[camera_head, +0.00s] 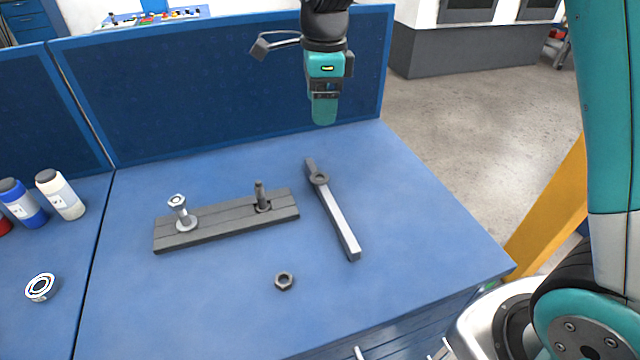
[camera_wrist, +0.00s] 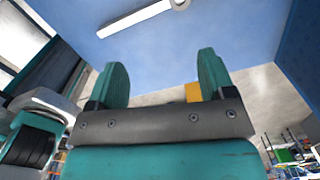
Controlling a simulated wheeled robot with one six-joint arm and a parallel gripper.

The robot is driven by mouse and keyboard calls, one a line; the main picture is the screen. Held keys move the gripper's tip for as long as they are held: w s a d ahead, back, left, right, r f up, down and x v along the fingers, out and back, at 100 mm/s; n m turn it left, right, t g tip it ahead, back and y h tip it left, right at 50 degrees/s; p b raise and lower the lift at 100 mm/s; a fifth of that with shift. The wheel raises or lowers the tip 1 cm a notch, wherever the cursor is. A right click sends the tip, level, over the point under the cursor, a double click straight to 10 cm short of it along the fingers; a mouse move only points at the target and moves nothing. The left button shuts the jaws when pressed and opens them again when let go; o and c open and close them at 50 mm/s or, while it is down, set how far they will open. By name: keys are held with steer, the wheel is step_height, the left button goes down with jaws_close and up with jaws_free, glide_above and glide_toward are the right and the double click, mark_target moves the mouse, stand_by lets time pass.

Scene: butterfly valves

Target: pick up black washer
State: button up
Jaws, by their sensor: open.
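A dark ring (camera_head: 263,208), which looks like the black washer, lies around the foot of the dark upright bolt on the right part of the grey slotted bar (camera_head: 225,222). It is small, and I cannot make out its edge clearly. A silver bolt (camera_head: 178,205) with a nut on top and a light washer at its foot stands on the bar's left part. My gripper (camera_head: 324,116) hangs above the table's back edge, behind and right of the dark ring, and touches nothing. In the wrist view, its two teal fingers (camera_wrist: 162,62) are apart and empty.
A grey lever (camera_head: 341,222) with a ringed end lies right of the bar; it also shows in the wrist view (camera_wrist: 135,19). A loose hex nut (camera_head: 284,281) lies in front. A blue panel (camera_head: 220,85) stands behind.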

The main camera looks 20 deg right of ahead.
step_height(320, 180, down, 2)
steer(key=w+m, duration=0.3)
steer(key=m+p, duration=0.1)
steer(key=p, duration=0.1)
glide_above(320, 179)
steer(key=f, duration=1.2)
steer(key=shift+s+a+f, duration=0.1)
steer(key=shift+s+a, duration=0.05)
steer(key=shift+s, duration=0.15)
steer(key=shift+w+f+p, duration=0.15)
steer(key=shift+f+p, duration=0.45)
steer(key=shift+f, duration=0.75)
steer(key=shift+w+f+p, duration=0.1)
steer(key=shift+f+p, duration=0.45)
steer(key=shift+f, duration=0.8)
steer(key=shift+f, duration=0.1)
steer(key=c, duration=1)
